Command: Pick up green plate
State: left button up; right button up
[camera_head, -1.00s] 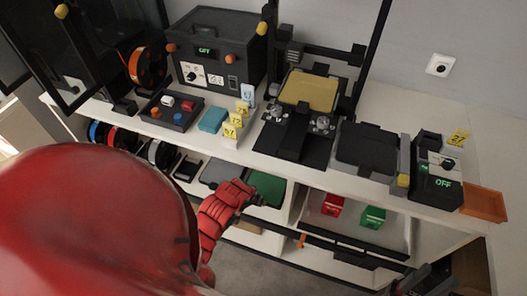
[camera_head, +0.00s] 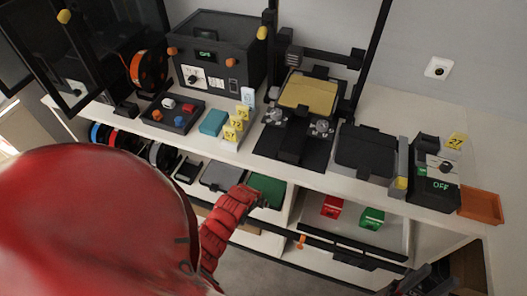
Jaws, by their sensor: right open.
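The green plate (camera_head: 267,187) lies flat in the shelf space under the white worktop, just right of a grey plate (camera_head: 222,176). My red left arm reaches in from the left, and its end (camera_head: 256,199) is at the plate's front left edge in this view. Its fingers are mostly hidden, and I cannot tell whether they touch the plate. My right gripper (camera_head: 424,282) is open at the bottom right edge, dark, partly cut off and away from the plate.
The worktop (camera_head: 380,108) above the plate carries a printer with a yellow bed (camera_head: 308,94). A red box (camera_head: 332,206) and a green box (camera_head: 371,218) stand in the compartment to the right. An orange tray (camera_head: 481,206) is at the right end.

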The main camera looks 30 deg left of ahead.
pick_arm(q)
grip_shut()
dwell(0.3)
jog(key=shift+a+r, duration=0.15)
dwell(0.3)
jog(key=shift+s+a+r+b, duration=0.1)
jog(key=shift+a+r+b, duration=0.05)
jog(key=shift+b, duration=0.25)
notch_tip(320, 180, up, 7)
jog(key=shift+f+b, duration=0.15)
jog(key=shift+b, duration=0.35)
jog(key=s+a+b, duration=0.1)
jog(key=s+a, duration=0.3)
jog(key=a, duration=0.5)
jog(key=s+a+b, duration=0.1)
jog(key=s+a, duration=0.3)
jog(key=a, duration=0.4)
jog(key=shift+a+f+b, duration=0.15)
jog(key=shift+a+b, duration=0.2)
jog(key=shift+b, duration=0.05)
